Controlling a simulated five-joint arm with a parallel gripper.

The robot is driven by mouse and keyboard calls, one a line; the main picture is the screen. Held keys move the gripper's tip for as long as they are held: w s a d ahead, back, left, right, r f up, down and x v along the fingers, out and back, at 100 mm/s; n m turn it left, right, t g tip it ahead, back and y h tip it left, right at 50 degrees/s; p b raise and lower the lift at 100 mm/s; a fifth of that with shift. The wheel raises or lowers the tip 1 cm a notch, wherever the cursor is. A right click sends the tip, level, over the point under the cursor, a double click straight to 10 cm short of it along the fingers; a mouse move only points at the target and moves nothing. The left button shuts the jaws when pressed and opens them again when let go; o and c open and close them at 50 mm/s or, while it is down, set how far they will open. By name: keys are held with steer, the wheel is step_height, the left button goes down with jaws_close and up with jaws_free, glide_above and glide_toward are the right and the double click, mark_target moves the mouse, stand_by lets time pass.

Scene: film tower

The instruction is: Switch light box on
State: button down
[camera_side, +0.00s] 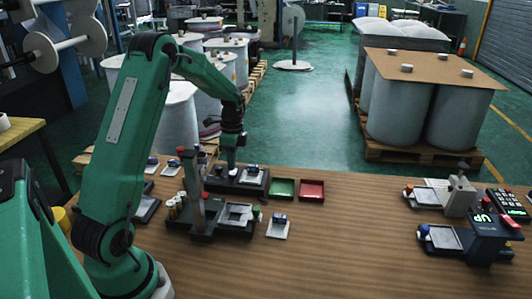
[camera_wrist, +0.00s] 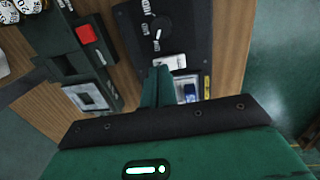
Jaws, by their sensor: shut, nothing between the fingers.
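My gripper (camera_side: 232,166) is shut and empty. It points down over a black box (camera_side: 226,184) in the middle of the table. In the wrist view the green fingers (camera_wrist: 157,88) are together above this box (camera_wrist: 185,35). The dial lies beyond the fingertips in that view. I cannot tell whether the fingers touch the box, or whether it is the light box. No light shows on it.
A second black unit with a red block (camera_wrist: 87,34) and a pale window (camera_wrist: 92,97) stands beside the box. Green (camera_side: 283,188) and red (camera_side: 312,190) trays lie right of it. The table between is clear.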

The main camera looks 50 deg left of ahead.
mark_target(231, 180)
steer(key=shift+d+f, duration=0.1)
steer(key=shift+f, duration=0.5)
steer(key=shift+s, duration=0.1)
steer(key=shift+s+d+f, duration=0.1)
steer(key=shift+f, duration=0.25)
steer(key=shift+s+d+f, duration=0.3)
steer(key=shift+d+f, duration=0.1)
steer(key=shift+f, duration=0.05)
steer(key=shift+w+a, duration=0.15)
steer(key=shift+w, duration=0.05)
steer(key=shift+w+a+r, duration=0.15)
steer(key=shift+w+a, duration=0.25)
steer(key=shift+a+r, duration=0.15)
steer(key=shift+r, duration=0.05)
step_height(231, 180, up, 14)
steer(key=s+d, duration=0.1)
steer(key=shift+s+d+r, duration=0.25)
steer(key=shift+s+d, duration=0.1)
steer(key=shift+d, duration=0.05)
